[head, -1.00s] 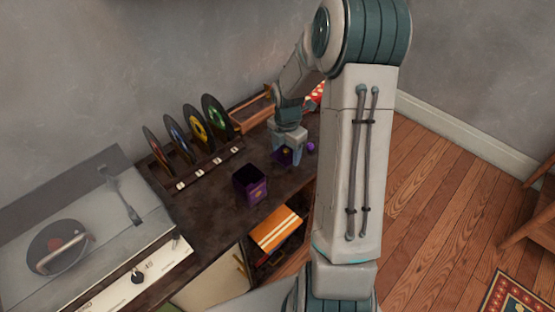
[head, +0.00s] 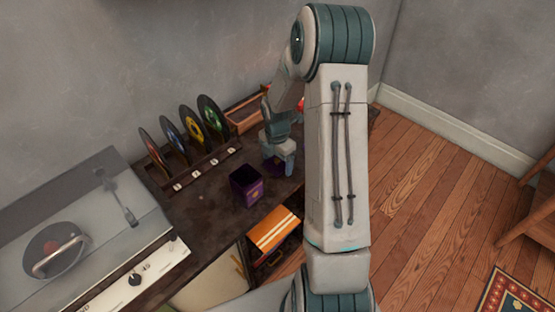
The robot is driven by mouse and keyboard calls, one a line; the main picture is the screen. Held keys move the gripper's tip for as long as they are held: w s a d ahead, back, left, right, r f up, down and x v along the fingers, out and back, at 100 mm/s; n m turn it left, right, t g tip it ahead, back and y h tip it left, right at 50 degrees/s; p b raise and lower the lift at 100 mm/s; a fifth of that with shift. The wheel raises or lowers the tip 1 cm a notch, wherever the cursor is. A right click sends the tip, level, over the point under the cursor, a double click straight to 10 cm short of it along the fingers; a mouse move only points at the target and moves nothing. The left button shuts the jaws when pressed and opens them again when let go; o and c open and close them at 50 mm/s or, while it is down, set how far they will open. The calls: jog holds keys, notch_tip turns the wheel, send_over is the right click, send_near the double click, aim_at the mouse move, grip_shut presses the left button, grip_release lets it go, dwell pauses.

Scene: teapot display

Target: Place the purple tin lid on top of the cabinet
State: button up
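The open purple tin (head: 246,187) with a gold emblem stands upright on the dark cabinet top (head: 206,220), without a lid on it. My gripper (head: 278,168) points down at the cabinet top, just behind and right of the tin. A small purple piece (head: 274,163), likely the lid, shows at its fingers and is mostly hidden by them. Whether the fingers are closed on it or only around it, and whether it touches the cabinet top, I cannot tell.
A rack with several colored records (head: 190,150) stands left of my gripper. A turntable (head: 85,235) fills the cabinet's left end. A wooden tray (head: 247,112) lies at the back. An orange striped item (head: 273,229) sits in the shelf below. My arm hides the cabinet's right part.

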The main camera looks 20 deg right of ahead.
aim_at(277, 159)
jog(key=s+a+r+m, duration=0.2)
jog(key=r, duration=0.7)
jog(key=s+a+r+m, duration=0.1)
jog(key=s+r+m, duration=0.15)
jog(key=r, duration=0.55)
jog(key=s+a+r+m+t, duration=0.1)
jog(key=s+a+r+m, duration=0.2)
jog(key=s+m, duration=0.5)
jog(key=s+a+r+m+t, duration=0.1)
jog(key=s+a+r+m, duration=0.2)
jog(key=s+m, duration=0.6)
jog(key=shift+a+r+m+t+p, duration=0.25)
jog(key=shift+a+m+t+p, duration=0.15)
jog(key=shift+a+m, duration=0.2)
